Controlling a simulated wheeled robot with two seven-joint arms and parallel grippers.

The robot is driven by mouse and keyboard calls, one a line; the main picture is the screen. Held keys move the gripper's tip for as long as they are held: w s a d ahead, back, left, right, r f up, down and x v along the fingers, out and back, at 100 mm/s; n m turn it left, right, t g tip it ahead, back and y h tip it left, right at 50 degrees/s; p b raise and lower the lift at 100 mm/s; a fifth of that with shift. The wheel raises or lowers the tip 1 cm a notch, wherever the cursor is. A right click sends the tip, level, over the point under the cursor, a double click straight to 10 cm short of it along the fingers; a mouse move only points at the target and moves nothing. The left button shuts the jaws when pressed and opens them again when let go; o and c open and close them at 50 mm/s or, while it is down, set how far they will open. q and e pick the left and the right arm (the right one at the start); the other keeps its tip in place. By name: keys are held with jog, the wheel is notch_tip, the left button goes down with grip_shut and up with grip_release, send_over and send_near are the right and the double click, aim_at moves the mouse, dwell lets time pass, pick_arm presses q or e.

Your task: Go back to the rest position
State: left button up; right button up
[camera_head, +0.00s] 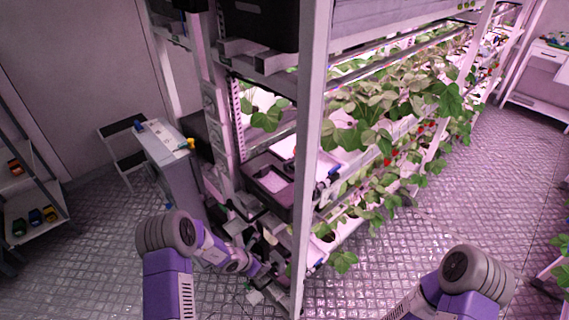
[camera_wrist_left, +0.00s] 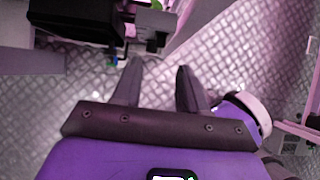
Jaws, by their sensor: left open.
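My left arm (camera_head: 168,275) comes in from the lower left in the head view and bends toward the foot of the rack post. My left gripper (camera_wrist_left: 159,66) shows in the left wrist view with its two dark fingers apart and nothing between them. The ribbed metal floor shows behind the fingers. In the head view this gripper is small and partly lost among the parts at the rack's base. My right arm (camera_head: 468,280) shows at the lower right, with its gripper out of the picture.
The plant rack (camera_head: 312,130) with green leaves and red berries (camera_head: 394,154) fills the middle. A dark tray (camera_head: 268,178) sits in its end. A grey cabinet (camera_head: 178,172) stands left of it, and a shelf (camera_head: 28,205) farther left. Floor (camera_head: 440,215) is clear at right.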

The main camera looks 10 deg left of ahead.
pick_arm(q)
jog(key=s+d+f+m+g+b, duration=0.1)
jog(key=s+d+m, duration=0.3)
jog(key=s+m, duration=0.8)
jog(key=s+d+f+m+g+b, duration=0.1)
jog(key=s+d+m+g, duration=0.2)
jog(key=s+m, duration=1)
jog(key=shift+s+d+f+m+g, duration=0.3)
jog(key=shift+d+f+m, duration=0.1)
jog(key=shift+d, duration=0.3)
